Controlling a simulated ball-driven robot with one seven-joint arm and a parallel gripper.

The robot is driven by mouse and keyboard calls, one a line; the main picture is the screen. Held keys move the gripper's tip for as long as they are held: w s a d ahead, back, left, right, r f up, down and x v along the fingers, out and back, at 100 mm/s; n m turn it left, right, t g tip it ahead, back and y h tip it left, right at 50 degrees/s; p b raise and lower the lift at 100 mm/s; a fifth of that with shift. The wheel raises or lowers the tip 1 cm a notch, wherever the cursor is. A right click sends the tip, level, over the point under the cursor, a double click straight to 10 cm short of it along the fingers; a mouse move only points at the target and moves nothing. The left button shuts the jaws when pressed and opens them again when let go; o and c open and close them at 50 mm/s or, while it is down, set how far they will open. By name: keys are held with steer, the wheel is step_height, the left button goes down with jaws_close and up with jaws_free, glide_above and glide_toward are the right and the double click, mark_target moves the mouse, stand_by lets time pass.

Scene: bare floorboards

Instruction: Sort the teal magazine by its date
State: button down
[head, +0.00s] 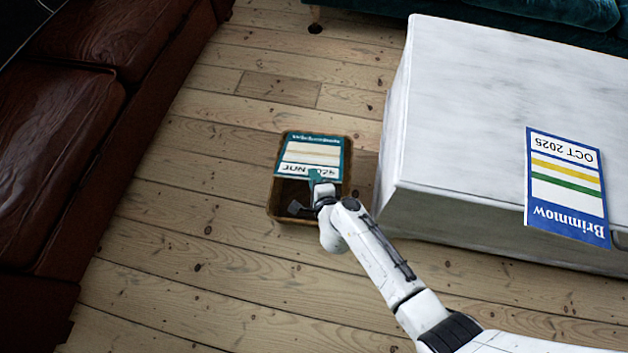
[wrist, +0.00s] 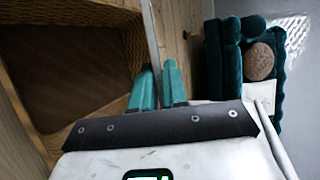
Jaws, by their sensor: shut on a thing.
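The teal magazine (head: 312,152) has a white cover panel that reads JUN 2025, upside down in the head view. My gripper (head: 317,178) is shut on its near edge, by the date. In the wrist view the magazine (wrist: 152,38) shows edge-on as a thin strip running up from between the teal fingertips (wrist: 159,88). In the head view the magazine overlaps the far part of a wicker basket (head: 271,197) on the floor. I cannot tell how far above its bottom it is. The basket's inside (wrist: 70,65) looks empty in the wrist view.
A white marble block table (head: 470,110) stands just right of the basket. A brown leather sofa (head: 60,130) is at the left and a teal sofa (head: 545,10) at the back. The floorboards around the basket are clear.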

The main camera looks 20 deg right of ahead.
step_height(320, 180, down, 12)
steer(key=b, duration=1.2)
steer(key=shift+r, duration=0.1)
steer(key=c, duration=1.1)
jaws_free()
steer(key=shift+s+a+r+p, duration=0.65)
steer(key=shift+s+r+p, duration=0.05)
steer(key=shift+s, duration=0.45)
steer(key=shift+s+a+r+p, duration=0.65)
steer(key=shift+s+r+p, duration=0.05)
steer(key=shift+s, duration=0.5)
steer(key=shift+s+a+r+p, duration=0.65)
steer(key=shift+s+r+p, duration=0.05)
steer(key=shift+s, duration=0.45)
